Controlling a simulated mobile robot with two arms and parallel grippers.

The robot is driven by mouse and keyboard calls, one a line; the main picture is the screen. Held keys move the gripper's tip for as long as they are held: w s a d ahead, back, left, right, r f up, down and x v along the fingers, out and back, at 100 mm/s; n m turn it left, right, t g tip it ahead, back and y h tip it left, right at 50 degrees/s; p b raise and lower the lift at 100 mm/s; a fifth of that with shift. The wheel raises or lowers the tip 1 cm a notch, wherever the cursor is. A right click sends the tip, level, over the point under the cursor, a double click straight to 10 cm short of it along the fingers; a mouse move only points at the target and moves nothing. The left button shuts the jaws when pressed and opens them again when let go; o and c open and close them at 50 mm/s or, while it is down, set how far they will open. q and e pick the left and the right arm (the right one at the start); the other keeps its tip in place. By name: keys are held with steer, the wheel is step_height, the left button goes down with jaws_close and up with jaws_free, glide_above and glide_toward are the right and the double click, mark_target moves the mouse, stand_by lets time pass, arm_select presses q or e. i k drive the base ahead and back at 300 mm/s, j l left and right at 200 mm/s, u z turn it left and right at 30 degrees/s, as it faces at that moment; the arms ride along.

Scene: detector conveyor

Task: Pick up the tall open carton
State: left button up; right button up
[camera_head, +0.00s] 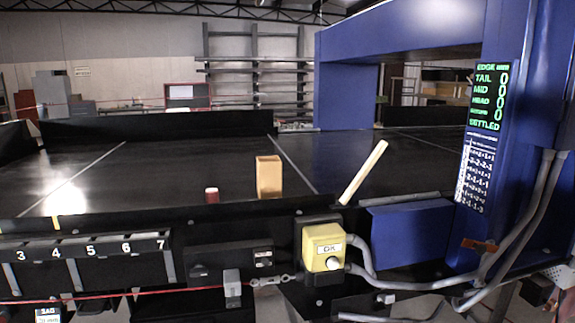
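The tall open carton (269,177) is a tan, upright box with an open top. It stands on the black conveyor belt near its front edge, in the middle of the head view. A short dark red cylinder (211,195) with a light top stands to its left, apart from it. Neither of my grippers shows in this view.
A pale stick (363,172) leans at a slant right of the carton. A blue detector arch (335,95) spans the belt at right. A yellow button box (323,247) and grey conduits sit on the front rail. The belt (160,165) is clear at left.

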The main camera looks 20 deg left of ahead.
mark_target(268, 169)
steer(key=i+l+u, duration=0.2)
steer(key=u, duration=0.25)
steer(key=i+l+u, duration=0.2)
steer(key=l+u, duration=0.25)
steer(key=j, duration=0.15)
